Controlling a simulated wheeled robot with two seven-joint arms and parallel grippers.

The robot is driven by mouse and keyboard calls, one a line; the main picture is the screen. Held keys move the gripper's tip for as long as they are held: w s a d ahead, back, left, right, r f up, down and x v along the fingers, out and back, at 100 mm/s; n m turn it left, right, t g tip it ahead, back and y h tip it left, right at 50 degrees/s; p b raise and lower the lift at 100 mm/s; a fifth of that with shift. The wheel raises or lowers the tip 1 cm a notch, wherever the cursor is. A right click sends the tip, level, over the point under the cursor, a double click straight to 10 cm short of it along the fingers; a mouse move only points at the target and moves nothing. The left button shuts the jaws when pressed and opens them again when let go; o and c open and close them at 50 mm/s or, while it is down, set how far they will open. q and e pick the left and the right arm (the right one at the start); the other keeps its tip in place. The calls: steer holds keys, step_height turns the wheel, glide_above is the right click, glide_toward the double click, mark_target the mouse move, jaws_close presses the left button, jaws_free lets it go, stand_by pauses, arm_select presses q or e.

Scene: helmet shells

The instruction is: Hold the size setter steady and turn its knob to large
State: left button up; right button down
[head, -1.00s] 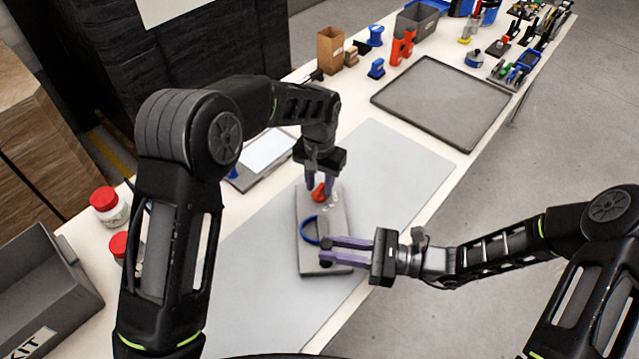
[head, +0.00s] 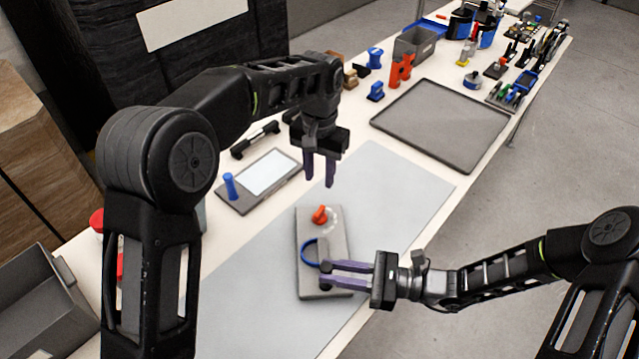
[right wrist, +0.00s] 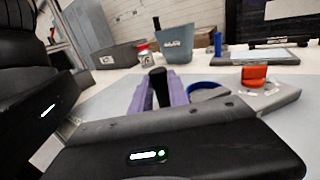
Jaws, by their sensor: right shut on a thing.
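The size setter (head: 309,273) is a grey plate lying on the light grey mat, with an orange knob (head: 320,214) at its far end and a blue ring (head: 308,252) near its middle. Pale markings lie beside the knob, too small to read. My right gripper (head: 324,274) is shut on a black post at the near end of the size setter; the right wrist view shows the post (right wrist: 158,82) between the purple fingers. My left gripper (head: 320,181) hangs above and beyond the knob, its fingers apart and empty, touching nothing. The knob also shows in the right wrist view (right wrist: 253,76).
A tablet-like panel (head: 270,171) with a blue peg (head: 230,186) lies at the left of the mat. A dark tray (head: 440,120) is beyond the mat, with several small parts behind it. A grey bin (head: 50,300) is at the near left. The mat's right side is clear.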

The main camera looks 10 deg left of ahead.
stand_by(0.3)
steer(key=c, duration=1.2)
jaws_free()
steer(key=shift+d, duration=0.1)
steer(key=d, duration=1.2)
steer(key=shift+s, duration=0.3)
steer(key=d, duration=0.6)
steer(key=shift+s+d+p, duration=0.15)
steer(key=shift+d+p, duration=0.2)
steer(key=shift+d, duration=0.05)
steer(key=shift+d, duration=0.15)
